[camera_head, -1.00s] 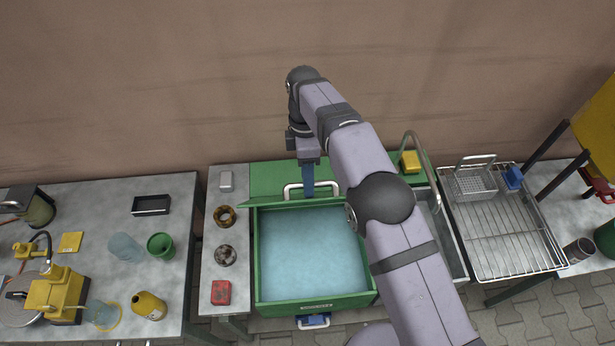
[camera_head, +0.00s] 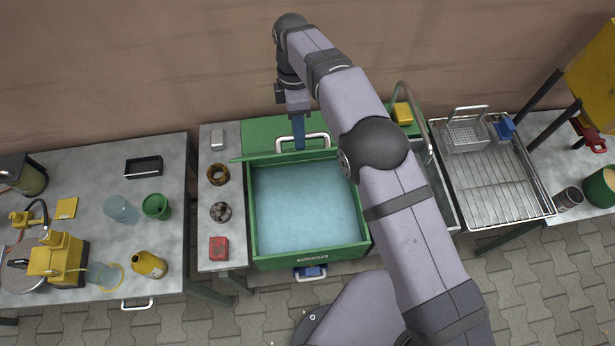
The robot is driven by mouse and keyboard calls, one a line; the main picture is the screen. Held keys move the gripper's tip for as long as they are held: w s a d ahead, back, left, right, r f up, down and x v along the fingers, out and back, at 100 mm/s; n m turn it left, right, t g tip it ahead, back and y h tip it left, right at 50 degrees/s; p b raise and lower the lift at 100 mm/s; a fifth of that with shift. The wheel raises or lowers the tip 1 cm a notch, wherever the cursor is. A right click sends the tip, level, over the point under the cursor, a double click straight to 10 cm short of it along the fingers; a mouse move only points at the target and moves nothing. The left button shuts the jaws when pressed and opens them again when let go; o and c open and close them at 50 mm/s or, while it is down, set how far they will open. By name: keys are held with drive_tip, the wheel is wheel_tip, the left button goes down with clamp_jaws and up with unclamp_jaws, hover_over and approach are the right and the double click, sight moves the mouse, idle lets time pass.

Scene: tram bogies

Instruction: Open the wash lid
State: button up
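The wash basin (camera_head: 251,215) is a green tub holding light blue water. Its green lid (camera_head: 262,130) stands raised at the tub's back edge, and the water is uncovered. A pale bar handle (camera_head: 325,137) is on the lid. My gripper (camera_head: 298,145) reaches down from above and behind, with its blue fingers at the middle of that handle. The fingers show edge-on, so I cannot tell whether they are closed around the bar. My arm covers the tub's right edge and part of the lid's right side.
A side shelf (camera_head: 210,266) on the left holds a ring, a round part and a red block (camera_head: 219,248). A sink with a curved tap, a wire rack (camera_head: 490,185) and a yellow block (camera_head: 402,113) are on the right. A left table holds a green cup (camera_head: 156,206) and bottles.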

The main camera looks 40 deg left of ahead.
drive_tip(key=shift+s+d+f+b, duration=0.7)
drive_tip(key=shift+s+d+f, duration=0.1)
drive_tip(key=shift+s+d, duration=0.15)
drive_tip(key=s+d+f+b, duration=0.6)
drive_tip(key=f+b, duration=0.1)
drive_tip(key=f, duration=0.3)
drive_tip(key=s+d+f+b, duration=0.5)
drive_tip(key=s+f+b, duration=0.1)
drive_tip(key=f, duration=0.5)
drive_tip(key=shift+d+b, duration=0.4)
drive_tip(key=shift+b, duration=0.35)
drive_tip(key=shift+w+f, duration=0.1)
drive_tip(key=w+d+r+g+y+b, duration=0.2)
drive_tip(key=w+r+g+b, duration=0.3)
drive_tip(key=r, duration=0.4)
drive_tip(key=shift+m+t, duration=0.4)
drive_tip(key=shift+w+f+x, duration=0.1)
drive_tip(key=shift+w+x, duration=0.1)
drive_tip(key=shift+x, duration=0.95)
drive_tip(key=shift+w+f+x, duration=0.1)
drive_tip(key=shift+w+x, duration=0.1)
drive_tip(key=shift+x, duration=0.95)
drive_tip(key=shift+w+f+x, duration=0.1)
drive_tip(key=shift+w+x, duration=0.1)
drive_tip(key=shift+x, duration=0.95)
